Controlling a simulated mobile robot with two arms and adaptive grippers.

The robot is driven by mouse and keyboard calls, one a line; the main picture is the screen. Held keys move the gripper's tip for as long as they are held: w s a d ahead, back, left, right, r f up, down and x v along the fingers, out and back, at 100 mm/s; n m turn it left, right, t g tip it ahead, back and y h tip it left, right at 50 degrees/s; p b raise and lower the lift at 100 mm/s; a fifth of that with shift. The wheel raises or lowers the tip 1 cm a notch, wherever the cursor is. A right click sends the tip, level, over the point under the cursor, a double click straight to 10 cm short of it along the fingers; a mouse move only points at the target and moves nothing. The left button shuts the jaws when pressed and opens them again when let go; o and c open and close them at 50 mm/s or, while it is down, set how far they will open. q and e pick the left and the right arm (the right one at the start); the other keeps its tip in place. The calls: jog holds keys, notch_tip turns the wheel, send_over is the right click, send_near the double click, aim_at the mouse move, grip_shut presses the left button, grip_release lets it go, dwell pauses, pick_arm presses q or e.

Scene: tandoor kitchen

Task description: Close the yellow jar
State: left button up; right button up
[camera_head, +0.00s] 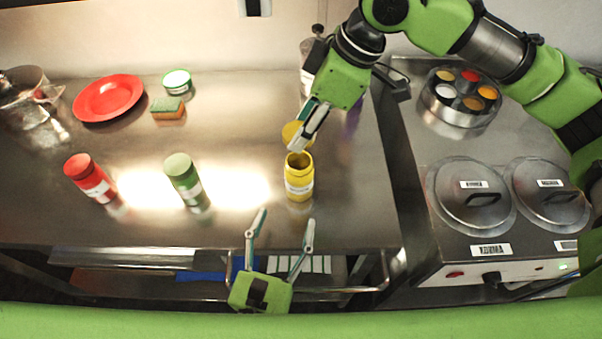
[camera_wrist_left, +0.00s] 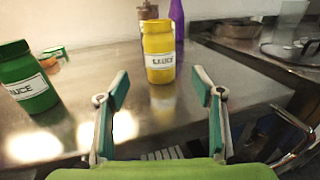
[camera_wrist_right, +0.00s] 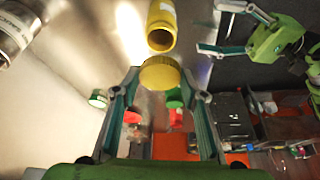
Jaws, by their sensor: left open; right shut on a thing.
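The yellow jar (camera_head: 299,180) stands upright and uncovered on the steel counter, its dark mouth showing. It also shows in the left wrist view (camera_wrist_left: 159,55) and the right wrist view (camera_wrist_right: 160,22). The yellow lid (camera_head: 292,132) is held by my right gripper (camera_head: 306,135), above and behind the jar, apart from it. In the right wrist view the lid (camera_wrist_right: 160,74) sits between the fingertips. My left gripper (camera_head: 284,217) is open and empty in front of the jar, at the counter's front edge. In its wrist view the jar stands beyond the spread fingers.
A green jar (camera_head: 183,178) and a red jar (camera_head: 90,178) stand to the left. A red plate (camera_head: 108,98), a sponge (camera_head: 168,108) and a small green-rimmed tub (camera_head: 177,82) are farther back. A purple bottle (camera_wrist_left: 177,20) stands behind the yellow jar. Lidded pots (camera_head: 472,194) are to the right.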

pick_arm(q)
jog(key=shift+s, duration=0.15)
pick_arm(e)
jog(key=shift+s, duration=0.2)
pick_arm(q)
jog(key=shift+w, duration=0.5)
pick_arm(e)
jog(key=shift+w, duration=0.2)
pick_arm(q)
jog(key=x, duration=1.1)
jog(key=shift+w+d, duration=0.15)
jog(key=shift+w, duration=0.1)
jog(key=c, duration=1.7)
pick_arm(e)
jog(key=shift+w, duration=0.1)
send_over(304, 154)
jog(key=s, duration=0.2)
jog(key=shift+s+f, duration=0.15)
jog(key=shift+f, duration=2.4)
jog(key=shift+f, duration=0.85)
pick_arm(q)
grip_shut()
pick_arm(e)
jog(key=shift+f, duration=0.6)
